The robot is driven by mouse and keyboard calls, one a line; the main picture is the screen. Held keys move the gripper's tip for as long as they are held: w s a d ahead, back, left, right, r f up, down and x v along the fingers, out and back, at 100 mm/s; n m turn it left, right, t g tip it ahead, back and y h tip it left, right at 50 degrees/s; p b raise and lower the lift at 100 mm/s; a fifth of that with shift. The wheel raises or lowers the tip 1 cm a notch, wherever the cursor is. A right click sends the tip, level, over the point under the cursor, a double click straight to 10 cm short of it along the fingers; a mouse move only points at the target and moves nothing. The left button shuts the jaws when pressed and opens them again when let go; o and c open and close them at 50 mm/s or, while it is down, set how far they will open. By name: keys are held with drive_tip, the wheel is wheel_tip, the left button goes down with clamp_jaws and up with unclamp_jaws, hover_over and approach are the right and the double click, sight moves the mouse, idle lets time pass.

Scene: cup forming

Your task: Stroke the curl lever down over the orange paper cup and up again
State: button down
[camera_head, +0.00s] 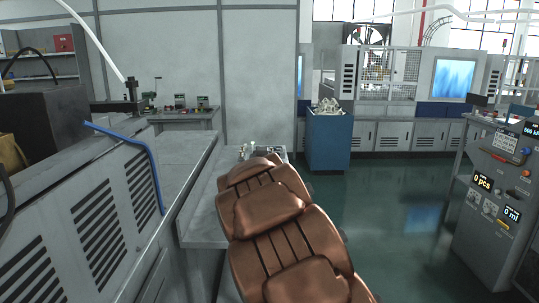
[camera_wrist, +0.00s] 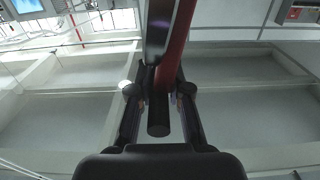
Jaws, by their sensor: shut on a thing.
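In the wrist view the curl lever shows as a red bar (camera_wrist: 181,50) beside a shiny grey bar, with a dark round handle (camera_wrist: 158,117) between my fingers. My gripper (camera_wrist: 159,96) is shut on this handle, one black finger on each side. In the head view my own brown arm reaches over the bench and hides my gripper and the lever. The orange paper cup is not seen in either view.
A grey bench (camera_head: 203,205) lies under my arm. A grey vented machine (camera_head: 90,215) with a blue hose (camera_head: 152,165) stands at left. A blue cabinet (camera_head: 328,145) stands behind, a control panel (camera_head: 500,200) at right. Green floor (camera_head: 405,210) between them is clear.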

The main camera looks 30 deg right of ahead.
drive_tip(key=shift+w+a+n, duration=0.2)
drive_tip(key=shift+a+n, duration=0.05)
drive_tip(key=shift+n, duration=0.05)
idle(0.4)
drive_tip(key=c, duration=1.1)
unclamp_jaws()
drive_tip(key=shift+c, duration=0.2)
drive_tip(key=shift+a, duration=0.1)
drive_tip(key=v, duration=1.2)
